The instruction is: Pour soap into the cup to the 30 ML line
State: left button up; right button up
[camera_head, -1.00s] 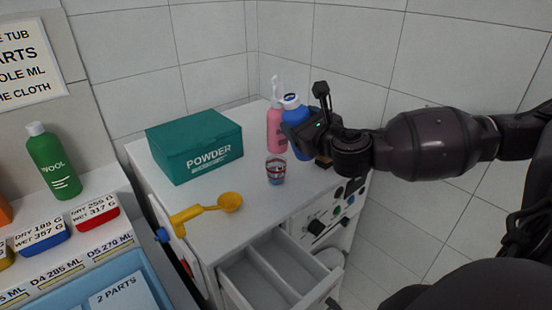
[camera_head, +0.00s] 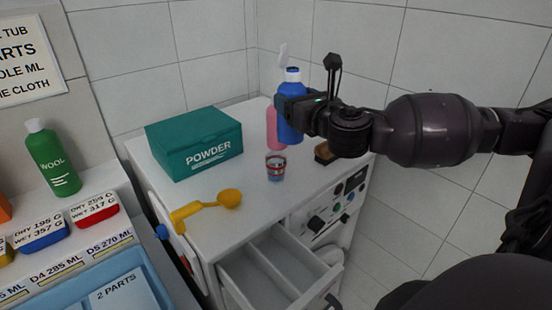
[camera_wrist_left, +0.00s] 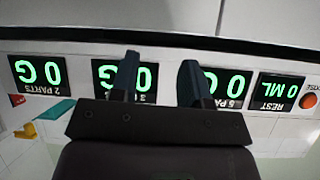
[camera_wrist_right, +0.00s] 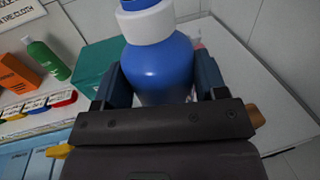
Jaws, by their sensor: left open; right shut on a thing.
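My right gripper (camera_head: 291,112) is shut on a blue bottle with a white collar (camera_head: 291,128). It holds the bottle upright, raised just behind the small cup. The bottle (camera_wrist_right: 160,70) also fills the middle of the right wrist view, between the two fingers. The small clear cup (camera_head: 275,168) with red and blue markings stands on the white cabinet top (camera_head: 240,222). Its fill level is too small to read. My left gripper (camera_wrist_left: 158,80) is open and empty in front of several green digital displays; it is not in the head view.
A green powder box (camera_head: 195,145), a yellow scoop (camera_head: 228,198) and a brown block (camera_head: 324,153) are on the cabinet. An open drawer (camera_head: 275,270) sticks out in front. A green bottle (camera_head: 52,158) stands at left.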

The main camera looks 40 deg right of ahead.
aim_at(297, 86)
jog(key=shift+r+p, duration=0.7)
jog(key=shift+r, duration=0.85)
